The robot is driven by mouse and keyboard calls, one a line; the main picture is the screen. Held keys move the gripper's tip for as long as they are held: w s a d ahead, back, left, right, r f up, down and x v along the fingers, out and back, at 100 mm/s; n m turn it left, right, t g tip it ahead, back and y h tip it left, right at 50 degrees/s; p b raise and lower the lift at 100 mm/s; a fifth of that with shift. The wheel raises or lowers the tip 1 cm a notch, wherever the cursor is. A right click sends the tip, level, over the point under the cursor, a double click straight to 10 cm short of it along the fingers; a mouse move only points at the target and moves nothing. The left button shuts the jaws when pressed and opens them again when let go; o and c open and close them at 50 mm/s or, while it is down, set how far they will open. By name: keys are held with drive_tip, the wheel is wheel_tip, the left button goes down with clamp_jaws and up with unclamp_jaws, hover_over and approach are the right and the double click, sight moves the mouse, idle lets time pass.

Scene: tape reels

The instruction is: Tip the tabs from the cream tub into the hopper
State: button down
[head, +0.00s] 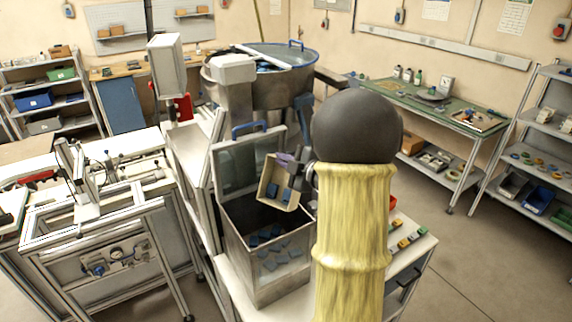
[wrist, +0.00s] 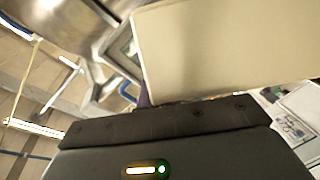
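The cream tub (head: 264,186) is held in the air, tipped steeply, with its open side toward the head camera. In the wrist view the tub's plain cream side (wrist: 230,50) fills the upper right, against the dark gripper body. A small purple piece shows at the tub's edge in both views.
The hopper's clear hinged lid (head: 245,160) with a blue handle stands open behind the tub. A large round metal bowl (head: 265,90) is farther back. Small coloured blocks (head: 405,240) lie on the bench at right. A white-topped machine frame stands at left.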

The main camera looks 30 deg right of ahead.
drive_tip(key=shift+s+a+f+n+t+b, duration=0.1)
drive_tip(key=shift+s+a+n+t+b, duration=0.45)
drive_tip(key=shift+b, duration=1.55)
drive_tip(key=shift+s+a+f+n+b, duration=0.1)
drive_tip(key=shift+s+a+n+b, duration=0.2)
drive_tip(key=shift+a+n+b, duration=1.2)
drive_tip(key=shift+s+a+f+m+t+b, duration=0.1)
drive_tip(key=shift+s+t+b, duration=0.25)
drive_tip(key=shift+b, duration=2.35)
drive_tip(key=s+a+f+n+t+b, duration=0.1)
drive_tip(key=s+a+n+b, duration=0.2)
drive_tip(key=b, duration=1.1)
drive_tip(key=shift+a+f+n+b, duration=0.15)
drive_tip(key=shift+a+n+b, duration=0.25)
drive_tip(key=shift+a+n, duration=0.7)
wheel_tip(320, 180, up, 3)
drive_tip(key=m+g+p, duration=0.1)
drive_tip(key=m+p, duration=0.3)
drive_tip(key=p, duration=0.6)
drive_tip(key=m+g+p, duration=0.2)
drive_tip(key=m+p, duration=0.3)
drive_tip(key=p, duration=0.4)
drive_tip(key=shift+s+p, duration=0.1)
drive_tip(key=shift+p, duration=0.25)
